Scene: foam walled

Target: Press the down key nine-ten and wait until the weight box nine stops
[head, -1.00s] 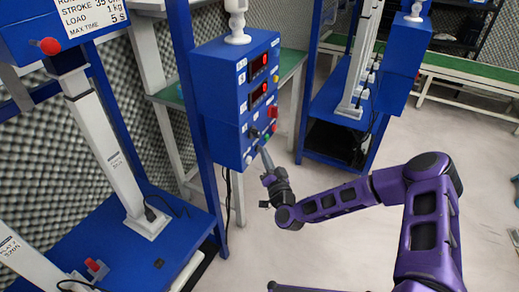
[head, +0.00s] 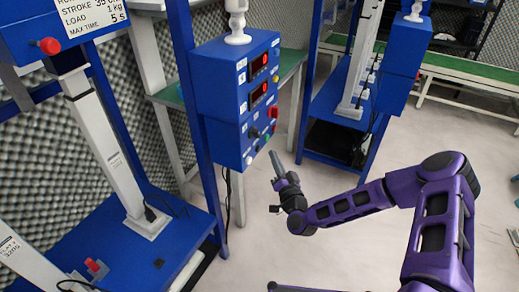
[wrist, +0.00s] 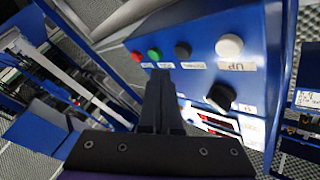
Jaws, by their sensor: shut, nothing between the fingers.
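The blue control box (head: 235,90) stands in the middle of the head view, with two red displays and several buttons on its face. In the wrist view its panel (wrist: 262,75) shows a white button (wrist: 229,45) labelled UP, a dark button (wrist: 182,49) beside it, a green button (wrist: 154,54) and a red button (wrist: 136,56). The dark button's label is too blurred to read. My gripper (head: 273,155) is shut and empty, its tips apart from the panel; the fingers (wrist: 163,75) also show in the wrist view. I cannot tell which thing is weight box nine.
A blue stand (head: 130,245) with slanted light columns fills the left. A red knob (head: 49,46) is on its upper box. Another blue rig (head: 335,100) stands behind, right of the control box. A green-topped conveyor (head: 470,75) is at the back right. The floor (head: 340,250) is clear.

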